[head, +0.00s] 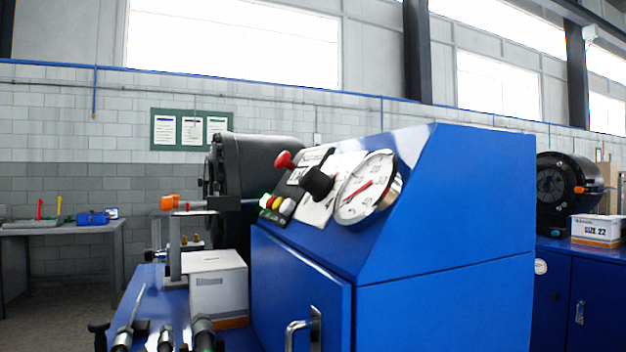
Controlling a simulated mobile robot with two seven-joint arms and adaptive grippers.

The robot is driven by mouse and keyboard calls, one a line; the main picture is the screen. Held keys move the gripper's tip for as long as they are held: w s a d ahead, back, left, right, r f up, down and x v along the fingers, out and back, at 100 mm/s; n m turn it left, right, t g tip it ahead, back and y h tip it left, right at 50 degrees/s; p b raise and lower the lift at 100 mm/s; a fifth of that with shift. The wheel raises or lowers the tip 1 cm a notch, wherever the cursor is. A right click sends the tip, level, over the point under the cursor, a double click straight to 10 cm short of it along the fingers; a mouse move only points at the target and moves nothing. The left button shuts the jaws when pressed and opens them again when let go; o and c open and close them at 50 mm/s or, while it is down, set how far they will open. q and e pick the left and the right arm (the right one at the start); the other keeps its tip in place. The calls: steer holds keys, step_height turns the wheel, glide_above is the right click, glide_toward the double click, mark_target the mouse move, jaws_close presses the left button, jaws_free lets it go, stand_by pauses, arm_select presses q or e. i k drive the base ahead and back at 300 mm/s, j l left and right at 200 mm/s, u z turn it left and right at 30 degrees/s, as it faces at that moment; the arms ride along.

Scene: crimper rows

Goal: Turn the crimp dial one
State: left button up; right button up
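The blue crimping machine (445,215) stands in the middle of the head view. Its sloped panel carries a black round knob (318,182), which looks like the crimp dial, on a white label plate. Any mark on the knob is too small to read. A round white gauge (368,188) with a red needle sits just right of the knob. A red mushroom button (284,159) is at its upper left, and small coloured buttons (277,204) are at its lower left. Neither gripper is in view, and nothing touches the knob.
A white box (218,285) and several dark-handled tools (165,338) are on the blue bench at lower left. A metal door handle (303,328) sticks out below the panel. A second crimper (566,190) stands at right beside a "SIZE 22" box (596,230). A grey table (72,230) is far left.

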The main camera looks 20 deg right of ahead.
mark_target(315, 182)
steer(key=k+j+z, duration=0.1)
steer(key=j, duration=0.25)
steer(key=k+j+z, duration=0.1)
steer(key=j, duration=0.3)
steer(key=k+j+z, duration=0.1)
steer(key=j, duration=0.25)
steer(key=j+z, duration=0.25)
steer(key=j, duration=0.3)
steer(key=j+z, duration=0.25)
steer(key=j, duration=0.25)
steer(key=j+z, duration=0.25)
steer(key=j, duration=0.25)
steer(key=i+j+z, duration=0.1)
steer(key=j+z, duration=0.2)
steer(key=j, duration=0.3)
steer(key=i+j+z, duration=0.1)
steer(key=j, duration=0.2)
steer(key=i+j, duration=0.15)
steer(key=j, duration=0.2)
steer(key=l+z, duration=0.45)
steer(key=l, duration=0.2)
steer(key=k, duration=0.05)
